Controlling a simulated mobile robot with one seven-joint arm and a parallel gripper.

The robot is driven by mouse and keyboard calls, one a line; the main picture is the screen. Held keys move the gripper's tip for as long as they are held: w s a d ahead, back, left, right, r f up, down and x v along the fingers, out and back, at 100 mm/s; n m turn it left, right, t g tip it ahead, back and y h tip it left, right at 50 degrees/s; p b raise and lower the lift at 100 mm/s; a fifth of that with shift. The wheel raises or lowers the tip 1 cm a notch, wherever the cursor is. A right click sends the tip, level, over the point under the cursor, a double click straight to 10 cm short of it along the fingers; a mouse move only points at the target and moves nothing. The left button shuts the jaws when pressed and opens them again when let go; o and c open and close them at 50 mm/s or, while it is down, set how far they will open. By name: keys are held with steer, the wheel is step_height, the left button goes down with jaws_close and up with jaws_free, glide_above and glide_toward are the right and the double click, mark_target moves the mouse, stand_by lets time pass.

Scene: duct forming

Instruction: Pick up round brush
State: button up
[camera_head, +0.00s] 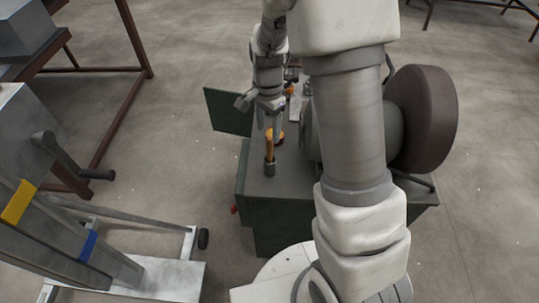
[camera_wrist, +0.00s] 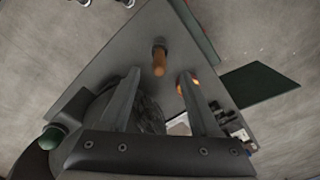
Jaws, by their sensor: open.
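An upright tool with an orange-brown handle and a dark round lower end, which looks like the round brush (camera_head: 269,150), stands on the green cabinet's top (camera_head: 255,183). In the wrist view the brush (camera_wrist: 159,62) appears between and just beyond the fingertips. My gripper (camera_head: 262,116) is above and close to it, pointing down. In the wrist view my gripper (camera_wrist: 159,76) has its two fingers wide apart with nothing held. I cannot tell whether a finger touches the handle. The handle hides part of the lower end in the wrist view.
A second orange item (camera_wrist: 188,82) lies close beside the brush, partly behind a finger. A grinder with a large dark wheel (camera_head: 425,120) stands on the cabinet's right. A green panel (camera_head: 228,111) juts out left. A metal machine with a lever (camera_head: 75,165) stands farther left.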

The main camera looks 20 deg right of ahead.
mark_target(270, 138)
steer(key=shift+w+d+f, duration=0.1)
steer(key=shift+d+f, duration=0.05)
steer(key=shift+f, duration=1.5)
steer(key=shift+d+f, duration=0.1)
steer(key=shift+f, duration=1.55)
jaws_close()
